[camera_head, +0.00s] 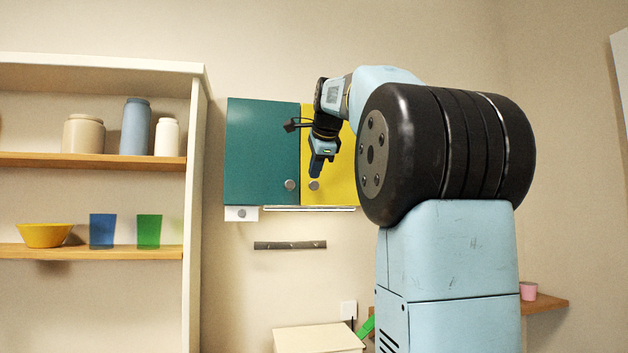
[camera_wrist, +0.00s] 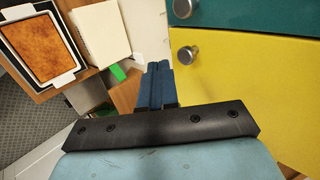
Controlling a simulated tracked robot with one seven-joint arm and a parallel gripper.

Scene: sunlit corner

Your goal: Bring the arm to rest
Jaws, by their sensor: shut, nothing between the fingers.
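My gripper (camera_head: 318,168) hangs in front of the wall cabinet, with its fingers together and nothing between them. In the wrist view its two blue fingers (camera_wrist: 154,85) lie side by side. My arm is raised and bent, reaching from the right of the head view towards the cabinet. The teal door (camera_head: 262,150) and the yellow door (camera_head: 341,150) both look closed, each with a round knob. The gripper is close to the yellow door's knob (camera_head: 314,185); I cannot tell whether they touch. In the wrist view that knob (camera_wrist: 187,55) stands apart from the fingers.
Shelves (camera_head: 120,161) with jars, a yellow bowl (camera_head: 45,235) and cups stand at the left. A dark rail (camera_head: 290,245) is on the wall below the cabinet. A pale box (camera_head: 318,339) stands lower down. A pink cup (camera_head: 528,290) sits on a small shelf at the right.

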